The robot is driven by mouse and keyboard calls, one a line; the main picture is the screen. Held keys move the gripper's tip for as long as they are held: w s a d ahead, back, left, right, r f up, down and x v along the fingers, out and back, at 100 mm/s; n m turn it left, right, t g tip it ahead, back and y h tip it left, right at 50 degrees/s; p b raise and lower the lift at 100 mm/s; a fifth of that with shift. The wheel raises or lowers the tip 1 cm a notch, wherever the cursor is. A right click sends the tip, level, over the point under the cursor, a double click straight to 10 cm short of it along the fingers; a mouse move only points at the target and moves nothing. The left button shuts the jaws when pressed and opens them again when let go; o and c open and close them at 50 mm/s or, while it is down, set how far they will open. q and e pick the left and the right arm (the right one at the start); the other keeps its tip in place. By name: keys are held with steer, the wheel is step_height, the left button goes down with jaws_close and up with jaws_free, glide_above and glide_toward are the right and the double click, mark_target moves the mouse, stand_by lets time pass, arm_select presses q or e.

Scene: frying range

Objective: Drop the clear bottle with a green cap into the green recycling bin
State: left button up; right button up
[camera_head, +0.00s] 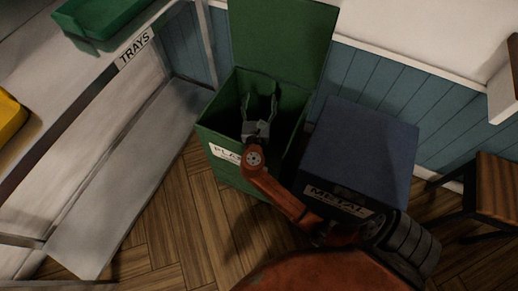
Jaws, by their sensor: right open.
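The green recycling bin (224,172) stands against the wall with its lid (281,40) raised. A partly covered white label on its front begins "PLA". My right gripper (260,92) is over the bin's opening, its fingers pointing toward the back of the bin. It is open, with nothing visible between the fingers. I see no clear bottle with a green cap in this view. The bin's inside is dark and partly hidden by my gripper. My left gripper is not in view.
A closed dark blue bin (362,150) labelled METAL stands right of the green bin. A wooden stool (497,188) is at the far right. A shelf unit labelled TRAYS (135,48) stands left, holding a green tray (100,22). Wooden floor (165,225) is clear between shelf and bin.

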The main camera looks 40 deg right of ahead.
step_height(320, 180, up, 10)
stand_by(0.6)
